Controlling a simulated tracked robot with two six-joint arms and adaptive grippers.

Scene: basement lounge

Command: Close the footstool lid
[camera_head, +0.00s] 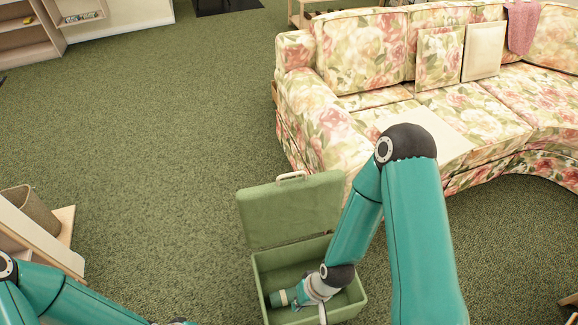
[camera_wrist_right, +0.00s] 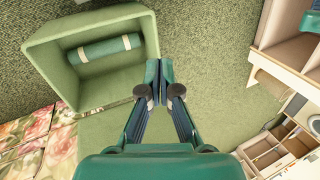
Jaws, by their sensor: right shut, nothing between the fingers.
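The green footstool (camera_head: 259,284) stands on the carpet as an open box in the head view. Its lid (camera_head: 290,212) is raised at the far side, with a pale handle (camera_head: 291,176) on its top edge. The box (camera_wrist_right: 40,65) fills the upper left of the right wrist view. My right gripper (camera_head: 323,316) is low over the box, partly hidden by my arm. In the wrist view the right gripper (camera_wrist_right: 159,66) has its fingers together and empty, beside the box wall. Only part of my left arm shows at the lower left; its gripper is out of the picture.
A green roll with pale bands (camera_wrist_right: 105,48) lies inside the box. The floral sofa (camera_head: 360,120) stands just beyond, to the right. A wooden shelf unit (camera_head: 40,235) is at the left. The carpet left of the footstool is clear.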

